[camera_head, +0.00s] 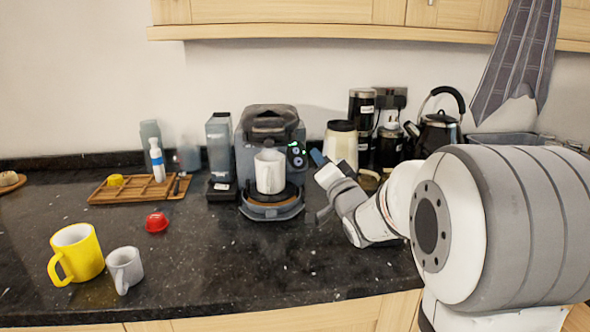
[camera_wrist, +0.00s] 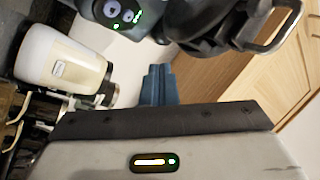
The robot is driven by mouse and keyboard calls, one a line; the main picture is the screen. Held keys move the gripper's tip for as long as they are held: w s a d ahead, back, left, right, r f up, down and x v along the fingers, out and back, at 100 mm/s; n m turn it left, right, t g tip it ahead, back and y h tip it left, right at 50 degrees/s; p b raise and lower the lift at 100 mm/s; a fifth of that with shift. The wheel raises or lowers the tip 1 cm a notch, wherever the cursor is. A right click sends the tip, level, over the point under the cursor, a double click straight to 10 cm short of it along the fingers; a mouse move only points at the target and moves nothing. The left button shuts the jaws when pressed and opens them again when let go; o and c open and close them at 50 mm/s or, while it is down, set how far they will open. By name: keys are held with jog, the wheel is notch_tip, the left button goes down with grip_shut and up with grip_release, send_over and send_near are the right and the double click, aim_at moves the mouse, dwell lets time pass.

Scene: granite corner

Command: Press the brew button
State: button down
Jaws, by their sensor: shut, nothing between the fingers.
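The coffee machine (camera_head: 268,119) stands on the dark counter near the wall, with a white mug (camera_head: 270,172) under its spout. Its control panel (camera_head: 297,153), with round buttons and green lights, is on the right of its front. The panel also shows at the top edge of the wrist view (camera_wrist: 122,13), partly cut off. I cannot tell which button is the brew button. My gripper (camera_head: 318,158) is just right of the panel, apart from it. Its blue fingers (camera_wrist: 158,86) are shut and empty.
A cream jar (camera_head: 341,142), black canisters (camera_head: 361,118) and a kettle (camera_head: 438,130) stand behind and right of my gripper. A yellow mug (camera_head: 77,254), a grey mug (camera_head: 125,269) and a red capsule (camera_head: 157,222) are at the left. The counter front of the machine is clear.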

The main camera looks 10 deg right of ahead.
dwell(0.3)
jog(key=b, duration=0.2)
send_near(297, 154)
notch_tip(297, 154, up, 3)
jog(key=w, duration=0.3)
jog(key=shift+w+a+f, duration=0.35)
jog(key=shift+a+f, duration=0.1)
jog(key=shift+a, duration=0.1)
jog(key=shift+w+f, duration=0.1)
dwell(1.4)
jog(key=shift+w+a+b, duration=0.1)
jog(key=shift+w+b, duration=0.15)
jog(key=shift+b, duration=0.1)
jog(key=shift+w+a+f, duration=0.1)
jog(key=shift+w+f, duration=0.15)
jog(key=shift+w, duration=0.05)
dwell(0.5)
jog(key=shift+s+b, duration=0.1)
jog(key=shift+b, duration=0.2)
jog(key=shift+s+d+r, duration=0.2)
jog(key=shift+s+r, duration=0.2)
jog(key=shift+s, duration=0.2)
